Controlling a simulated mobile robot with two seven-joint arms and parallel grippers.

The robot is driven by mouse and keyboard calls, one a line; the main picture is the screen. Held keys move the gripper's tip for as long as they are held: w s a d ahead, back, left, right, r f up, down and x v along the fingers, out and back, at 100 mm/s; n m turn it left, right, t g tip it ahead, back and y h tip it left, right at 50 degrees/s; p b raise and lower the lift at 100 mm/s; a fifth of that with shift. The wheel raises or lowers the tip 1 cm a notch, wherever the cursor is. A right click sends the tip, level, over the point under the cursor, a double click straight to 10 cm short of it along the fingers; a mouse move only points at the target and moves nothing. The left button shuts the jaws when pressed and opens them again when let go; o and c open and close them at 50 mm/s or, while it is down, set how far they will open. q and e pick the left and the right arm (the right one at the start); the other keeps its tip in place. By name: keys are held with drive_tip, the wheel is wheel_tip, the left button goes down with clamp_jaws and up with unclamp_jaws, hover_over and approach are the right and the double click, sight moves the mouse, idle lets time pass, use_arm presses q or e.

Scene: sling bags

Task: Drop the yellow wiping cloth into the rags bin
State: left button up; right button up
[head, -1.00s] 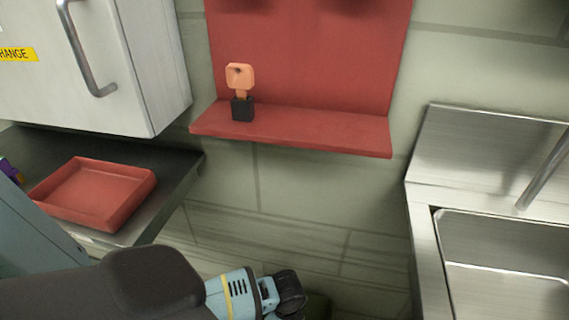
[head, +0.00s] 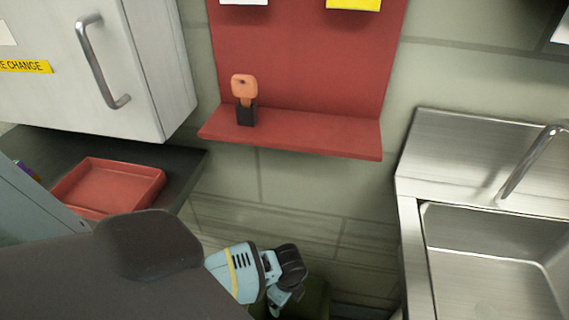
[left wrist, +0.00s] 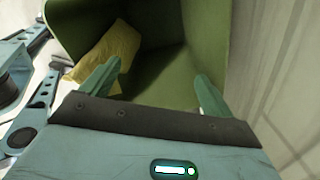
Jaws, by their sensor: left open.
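The yellow cloth (left wrist: 108,52) shows in the left wrist view, crumpled inside the opening of the green bin (left wrist: 205,30), against its left side. My left gripper (left wrist: 158,84) is open over the bin, its two fingers apart with nothing held between them. The cloth lies beyond the left finger, which partly overlaps it in the picture. In the head view my left wrist (head: 240,272) points down at the lower middle, and a dark green part of the bin (head: 317,298) shows beside it. No label on the bin is visible. My right gripper is out of view.
A red shelf (head: 310,138) on the wall holds an orange key-shaped piece in a black block (head: 246,116). A red tray (head: 80,190) sits on the dark counter at left, below a white cabinet (head: 140,60). A steel sink (head: 490,265) stands at right.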

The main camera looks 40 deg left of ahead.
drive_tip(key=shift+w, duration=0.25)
use_arm(q)
wheel_tip(320, 180, up, 8)
drive_tip(key=p, duration=0.2)
drive_tip(key=shift+f, duration=0.25)
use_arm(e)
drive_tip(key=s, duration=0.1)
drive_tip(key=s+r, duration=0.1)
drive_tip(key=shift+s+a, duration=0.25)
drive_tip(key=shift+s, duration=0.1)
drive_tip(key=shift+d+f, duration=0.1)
